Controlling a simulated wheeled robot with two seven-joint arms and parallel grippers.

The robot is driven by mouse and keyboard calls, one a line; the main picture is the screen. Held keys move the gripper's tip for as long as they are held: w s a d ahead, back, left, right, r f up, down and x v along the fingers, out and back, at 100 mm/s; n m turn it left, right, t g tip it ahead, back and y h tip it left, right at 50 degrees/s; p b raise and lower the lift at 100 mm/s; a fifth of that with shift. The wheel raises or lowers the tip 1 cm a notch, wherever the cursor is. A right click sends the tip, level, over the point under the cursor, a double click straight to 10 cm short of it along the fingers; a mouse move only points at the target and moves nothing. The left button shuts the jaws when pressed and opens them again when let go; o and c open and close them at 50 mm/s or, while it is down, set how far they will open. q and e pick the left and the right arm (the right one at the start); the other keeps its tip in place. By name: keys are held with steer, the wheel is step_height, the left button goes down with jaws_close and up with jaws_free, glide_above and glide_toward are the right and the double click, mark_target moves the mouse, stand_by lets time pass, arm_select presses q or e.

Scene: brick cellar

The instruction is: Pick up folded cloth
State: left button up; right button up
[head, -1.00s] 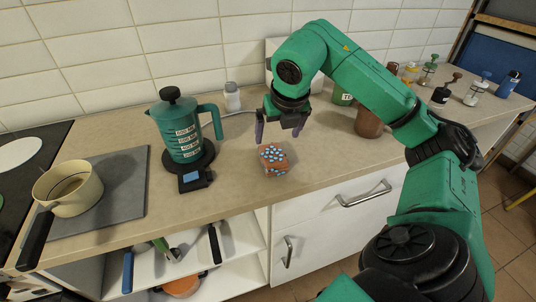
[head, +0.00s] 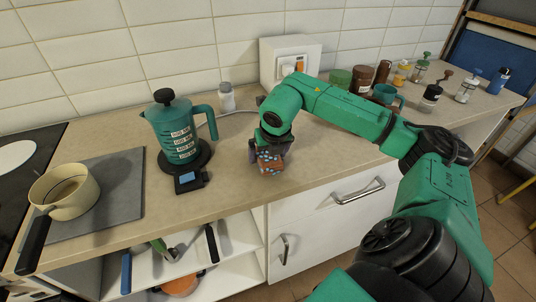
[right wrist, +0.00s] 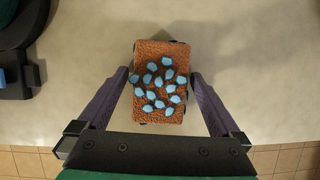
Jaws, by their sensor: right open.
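The folded cloth (head: 270,162) is a small brown-orange block with light blue spots, lying on the counter near its front edge. In the right wrist view the cloth (right wrist: 161,82) is upright in the picture, between the fingers. My right gripper (head: 268,155) is directly over it, pointing down. In the right wrist view the right gripper (right wrist: 161,105) is open, with one purple finger on each side of the cloth and a gap showing on both sides. In the head view the gripper hides part of the cloth. My left gripper is not in view.
A green kettle (head: 178,132) stands on its black base left of the cloth, with a small dark scale-like display (head: 190,181) in front. A beige pot (head: 65,190) sits further left. Jars and a teal mug (head: 384,95) stand at the back right. Counter around the cloth is clear.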

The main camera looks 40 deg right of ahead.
mark_target(267, 153)
steer(key=shift+f, duration=0.15)
steer(key=c, duration=1.1)
steer(key=shift+r, duration=0.5)
step_height(267, 153, up, 8)
steer(key=shift+w+p, duration=0.1)
steer(key=shift+p, duration=0.25)
step_height(267, 153, up, 12)
steer(key=p, duration=0.3)
steer(key=shift+f, duration=0.25)
